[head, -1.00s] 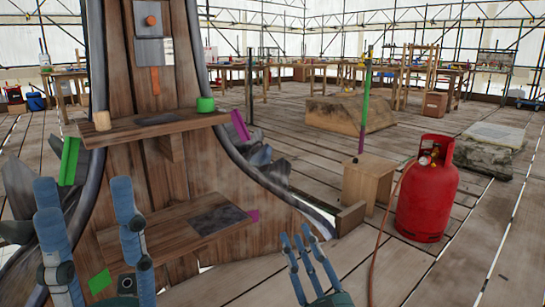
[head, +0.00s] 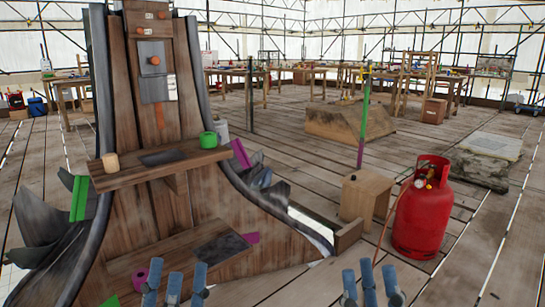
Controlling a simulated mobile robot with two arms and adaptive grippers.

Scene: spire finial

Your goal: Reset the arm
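My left gripper (head: 174,276) shows at the bottom edge, in front of the lower shelf of the wooden spire. Its blue fingers point up, stand apart and hold nothing. My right gripper (head: 369,278) is at the bottom, right of the spire's foot and left of the red gas cylinder. Its fingers are also spread and empty. Only the fingers show; the palms and arms are below the picture.
A red gas cylinder (head: 422,215) and wooden box (head: 366,195) stand at right. Plank floor beyond is partly open.

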